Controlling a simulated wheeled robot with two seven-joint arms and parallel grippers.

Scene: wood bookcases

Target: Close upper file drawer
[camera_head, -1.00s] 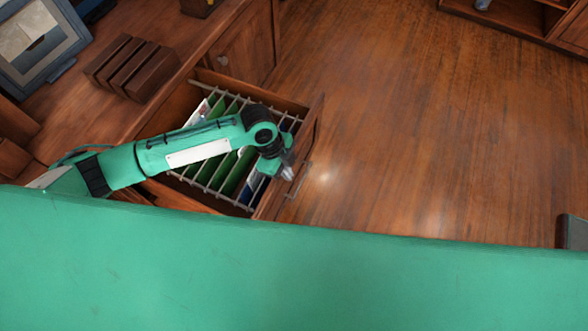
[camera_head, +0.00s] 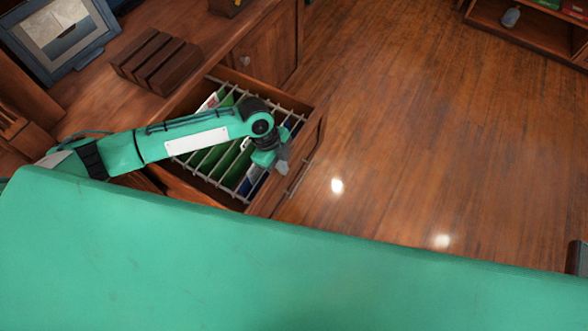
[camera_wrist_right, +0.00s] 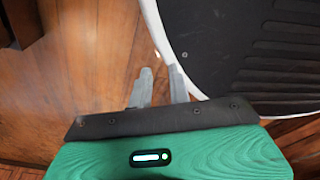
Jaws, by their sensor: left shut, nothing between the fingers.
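The upper file drawer (camera_head: 202,193) is wooden and stands pulled out from the cabinet in the head view. Metal rails cross its top, with green, white and blue folders (camera_head: 206,161) hanging inside. Its front panel (camera_head: 307,143) carries a bar handle (camera_head: 303,176) on the outer side. My left arm reaches across the drawer and hides part of it. My left gripper (camera_head: 282,166) is shut and empty at the front panel's top edge; I cannot tell whether it touches. My right gripper (camera_wrist_right: 160,80) shows in the right wrist view with its fingers apart, empty, over the floor.
The wooden desktop (camera_head: 85,113) holds a dark slotted organizer (camera_head: 157,60) and a picture frame (camera_head: 62,35). A cabinet door (camera_head: 268,55) is beyond the drawer. Wood floor (camera_head: 430,130) lies open to the right. A bookcase (camera_head: 540,35) stands at the far right.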

